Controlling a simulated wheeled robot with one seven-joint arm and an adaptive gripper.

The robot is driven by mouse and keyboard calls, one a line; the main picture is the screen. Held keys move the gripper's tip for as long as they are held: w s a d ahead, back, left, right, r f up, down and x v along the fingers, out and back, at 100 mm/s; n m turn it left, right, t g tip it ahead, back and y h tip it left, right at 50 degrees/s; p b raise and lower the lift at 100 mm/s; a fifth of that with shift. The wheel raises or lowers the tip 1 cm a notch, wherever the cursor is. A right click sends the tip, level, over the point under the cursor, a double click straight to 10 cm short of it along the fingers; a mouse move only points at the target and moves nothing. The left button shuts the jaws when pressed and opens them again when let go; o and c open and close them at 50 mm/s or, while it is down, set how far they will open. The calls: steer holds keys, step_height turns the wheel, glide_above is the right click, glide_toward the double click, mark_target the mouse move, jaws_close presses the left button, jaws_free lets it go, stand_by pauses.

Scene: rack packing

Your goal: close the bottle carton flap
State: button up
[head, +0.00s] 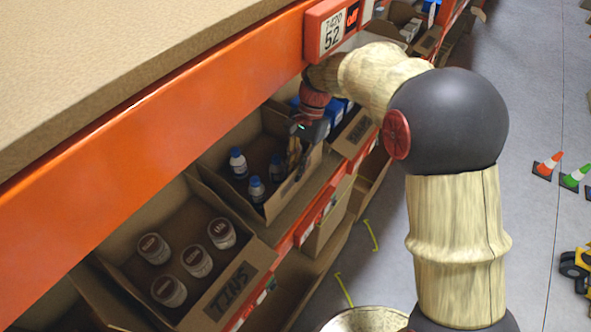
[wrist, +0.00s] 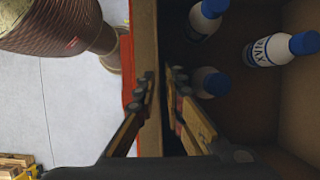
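The bottle carton (head: 213,178) is an open brown box on the orange shelf, holding several white bottles (head: 238,164) with blue caps. The bottles also show in the wrist view (wrist: 267,50). My gripper (head: 294,165) points down at the carton's aisle-side edge. In the wrist view my gripper (wrist: 163,78) has its fingers spread narrowly, one on each side of the upright cardboard edge (wrist: 146,40). A gap shows between the fingertips, and I cannot tell whether either touches the cardboard. The arm and fingers hide part of that edge and its flap in the head view.
An open carton marked TINS (head: 232,290) with several tins stands nearer, left of the bottle carton. A carton with blue items (head: 340,108) lies beyond. An orange shelf beam (head: 150,130) runs above. The grey aisle floor (head: 540,110) has cones (head: 548,166) at right.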

steer(key=shift+w+r, duration=0.1)
steer(key=shift+r, duration=0.05)
steer(key=w+d, duration=0.7)
steer(key=w, duration=0.3)
steer(key=shift+d+r, duration=0.15)
steer(key=shift+r, duration=0.25)
